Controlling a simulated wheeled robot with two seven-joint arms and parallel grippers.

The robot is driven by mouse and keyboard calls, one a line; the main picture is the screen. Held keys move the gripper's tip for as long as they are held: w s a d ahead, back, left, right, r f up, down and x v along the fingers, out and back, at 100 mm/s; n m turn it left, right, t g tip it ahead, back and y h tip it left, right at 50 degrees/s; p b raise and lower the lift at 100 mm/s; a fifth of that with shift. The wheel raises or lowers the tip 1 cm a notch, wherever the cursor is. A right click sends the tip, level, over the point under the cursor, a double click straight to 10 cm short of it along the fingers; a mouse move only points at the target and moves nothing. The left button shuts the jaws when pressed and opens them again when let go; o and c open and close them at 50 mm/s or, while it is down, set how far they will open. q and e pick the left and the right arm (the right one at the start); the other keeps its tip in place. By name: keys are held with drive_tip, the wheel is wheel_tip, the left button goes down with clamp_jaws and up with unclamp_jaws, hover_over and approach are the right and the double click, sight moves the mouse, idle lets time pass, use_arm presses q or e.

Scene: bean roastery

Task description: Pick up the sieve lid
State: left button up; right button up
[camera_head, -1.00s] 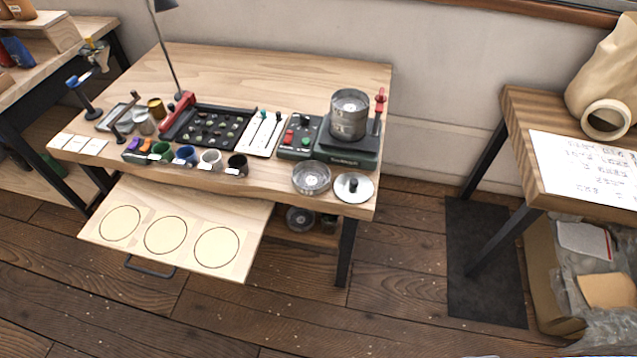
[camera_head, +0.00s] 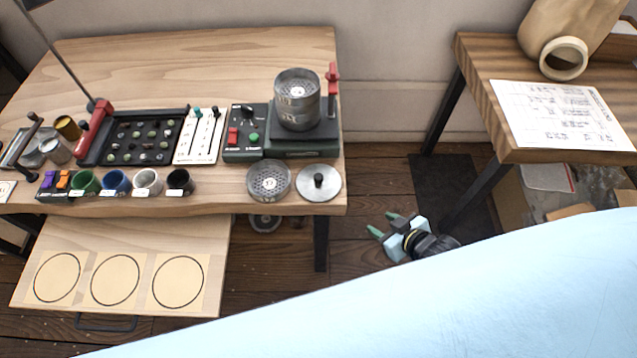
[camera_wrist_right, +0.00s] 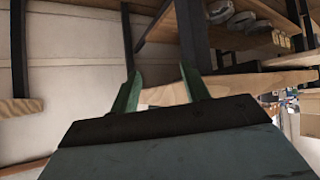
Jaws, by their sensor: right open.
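The sieve lid (camera_head: 319,183) is a round grey metal disc with a black knob. It lies flat near the front right corner of the wooden workbench (camera_head: 190,55). My right gripper (camera_head: 384,224) is open and empty, to the right of the bench and apart from the lid. Its green fingers also show in the right wrist view (camera_wrist_right: 158,92), with nothing between them; the lid is not visible there. My left gripper is not in view.
A sieve pan (camera_head: 268,181) lies just left of the lid. Behind them a sieve stack (camera_head: 297,99) stands on a shaker base (camera_head: 302,139). A side table (camera_head: 480,62) stands at right, with a floor gap between. A pull-out board (camera_head: 215,262) juts out front left.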

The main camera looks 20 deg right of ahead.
drive_tip(key=w+a+r+n+t+y, duration=0.1)
drive_tip(key=w+a+r+t+y, duration=0.2)
drive_tip(key=r, duration=0.5)
drive_tip(key=g+b, duration=0.1)
approach(320, 177)
drive_tip(key=shift+n+y, duration=0.4)
drive_tip(key=w, duration=0.1)
drive_tip(key=w+f+b, duration=0.1)
drive_tip(key=w+a+f, duration=0.1)
drive_tip(key=w, duration=0.1)
drive_tip(key=shift+w+a+f+b, duration=0.25)
drive_tip(key=shift+w+a+b, duration=0.05)
drive_tip(key=shift+w, duration=0.05)
drive_tip(key=b+x, duration=0.1)
drive_tip(key=x, duration=0.4)
drive_tip(key=shift+s+a, duration=0.15)
drive_tip(key=shift+a, duration=0.1)
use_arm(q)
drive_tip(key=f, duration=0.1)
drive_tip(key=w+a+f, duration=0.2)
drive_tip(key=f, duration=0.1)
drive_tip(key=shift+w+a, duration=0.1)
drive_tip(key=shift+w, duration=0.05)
use_arm(e)
clamp_jaws()
